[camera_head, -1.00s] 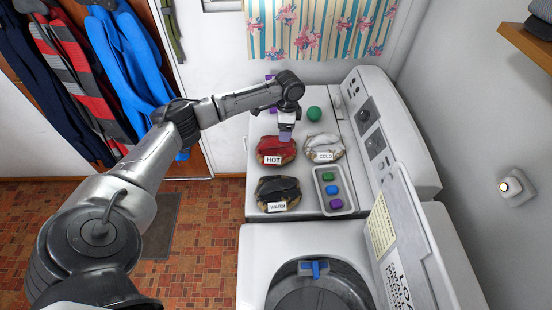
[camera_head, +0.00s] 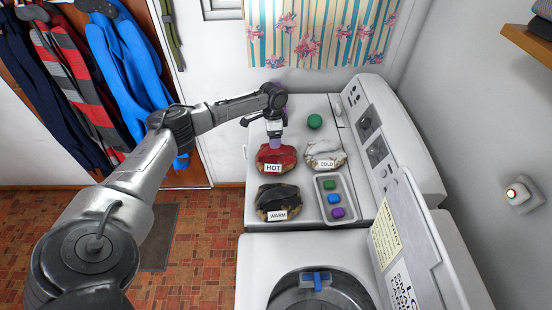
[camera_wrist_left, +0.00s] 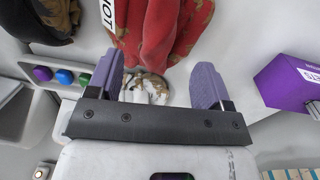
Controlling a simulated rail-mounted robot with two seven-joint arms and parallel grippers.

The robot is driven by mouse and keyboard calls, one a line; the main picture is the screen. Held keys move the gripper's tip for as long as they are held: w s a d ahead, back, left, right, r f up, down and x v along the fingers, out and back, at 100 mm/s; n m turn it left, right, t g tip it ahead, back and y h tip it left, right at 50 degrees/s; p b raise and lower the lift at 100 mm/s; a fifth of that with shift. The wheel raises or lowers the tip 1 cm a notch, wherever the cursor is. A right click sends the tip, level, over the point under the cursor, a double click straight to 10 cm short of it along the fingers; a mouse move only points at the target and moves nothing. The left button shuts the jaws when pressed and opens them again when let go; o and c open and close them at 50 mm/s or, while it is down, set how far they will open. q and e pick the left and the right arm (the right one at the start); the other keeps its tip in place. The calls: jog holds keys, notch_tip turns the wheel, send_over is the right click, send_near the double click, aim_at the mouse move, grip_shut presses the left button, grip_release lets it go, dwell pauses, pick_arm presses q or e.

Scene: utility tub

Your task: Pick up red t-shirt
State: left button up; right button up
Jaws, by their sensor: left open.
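The red t-shirt (camera_head: 275,154) is bunched in a basket labelled HOT on top of the white machine at the back. My left gripper (camera_head: 275,143) is directly over the far side of that basket, pointing down. In the left wrist view the red cloth (camera_wrist_left: 160,28) lies just ahead of the open purple fingers of the left gripper (camera_wrist_left: 160,82). No cloth is visibly pinched; I cannot tell whether a fingertip touches it. My right gripper is not in view.
A basket of white cloth labelled COLD (camera_head: 325,148) stands to the right, and a dark one labelled WARM (camera_head: 278,194) nearer. A tray (camera_head: 350,208) holds coloured blocks. A green ball (camera_head: 314,121) sits behind. A purple box (camera_wrist_left: 288,82) is close beside the gripper.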

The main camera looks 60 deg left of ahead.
aim_at(276, 155)
pick_arm(q)
jog(key=shift+s+d+f, duration=0.1)
jog(key=shift+d+f, duration=0.05)
jog(key=shift+f, duration=1.15)
jog(key=shift+s+d+f, duration=0.1)
jog(key=shift+d+f, duration=0.05)
jog(key=shift+f, duration=1.15)
jog(key=c, duration=1.3)
grip_shut()
jog(key=shift+r, duration=0.15)
